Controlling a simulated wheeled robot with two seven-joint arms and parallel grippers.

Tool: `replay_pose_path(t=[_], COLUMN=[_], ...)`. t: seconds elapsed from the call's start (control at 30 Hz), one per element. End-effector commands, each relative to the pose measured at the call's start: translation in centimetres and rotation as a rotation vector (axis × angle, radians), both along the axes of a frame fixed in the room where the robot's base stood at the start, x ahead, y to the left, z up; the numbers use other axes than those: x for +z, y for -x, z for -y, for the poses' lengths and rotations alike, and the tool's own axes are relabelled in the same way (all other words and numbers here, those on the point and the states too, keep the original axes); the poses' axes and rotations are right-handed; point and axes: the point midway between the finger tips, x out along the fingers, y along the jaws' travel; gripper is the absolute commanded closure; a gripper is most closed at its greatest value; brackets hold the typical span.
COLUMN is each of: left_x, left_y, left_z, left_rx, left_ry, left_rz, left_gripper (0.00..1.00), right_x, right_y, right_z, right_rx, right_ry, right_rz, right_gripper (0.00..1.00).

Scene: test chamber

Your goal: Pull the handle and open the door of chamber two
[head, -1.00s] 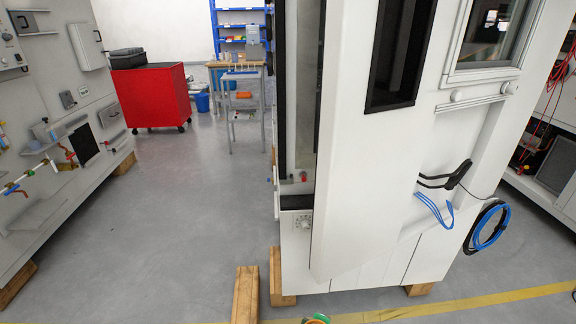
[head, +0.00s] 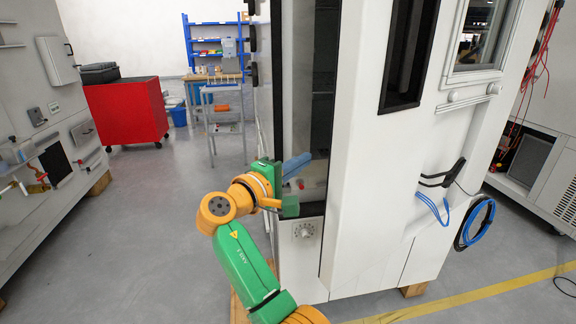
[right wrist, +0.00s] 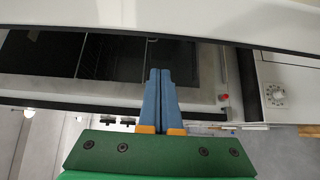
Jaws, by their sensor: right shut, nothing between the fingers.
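The white chamber (head: 375,200) fills the centre right of the head view. Its tall white door panel (head: 357,130) stands apart from the body at the left, with a grey gap (head: 322,100) between them, so it looks ajar. I cannot make out a door handle for certain. My right gripper (head: 306,160) is at this gap, blue fingers pointing toward the door's inner side. In the right wrist view the fingers (right wrist: 160,72) are shut together and empty, below a white edge (right wrist: 160,22); contact with it is unclear. My left gripper is out of view.
A red button and a dial (head: 304,230) sit low beside the gap. A black bracket (head: 443,175) with blue cables is on the chamber's right. A red cabinet (head: 125,112) and a metal stand (head: 222,115) are behind left. The floor at left is clear.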

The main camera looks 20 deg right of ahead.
Motion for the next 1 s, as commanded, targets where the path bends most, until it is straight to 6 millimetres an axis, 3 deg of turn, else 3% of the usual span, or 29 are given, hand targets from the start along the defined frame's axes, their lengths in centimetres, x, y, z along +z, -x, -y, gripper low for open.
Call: replay_pose_path(t=[0.17, 0.5, 1.0], left_x=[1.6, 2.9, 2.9], left_y=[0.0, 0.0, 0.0], left_z=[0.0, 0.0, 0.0], left_rx=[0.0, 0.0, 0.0], left_ry=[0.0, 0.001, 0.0], left_rz=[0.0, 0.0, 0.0], left_gripper=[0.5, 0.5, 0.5], right_x=[0.4, 0.1, -0.1], right_y=[-1.6, 2.1, 2.3], right_z=[3.4, 3.6, 3.7], right_rx=[-0.001, 0.001, 0.004], right_ry=[0.0, 0.0, 0.0], right_rz=[-0.001, -0.001, -0.001], right_gripper=[1.0, 1.0, 1.0])
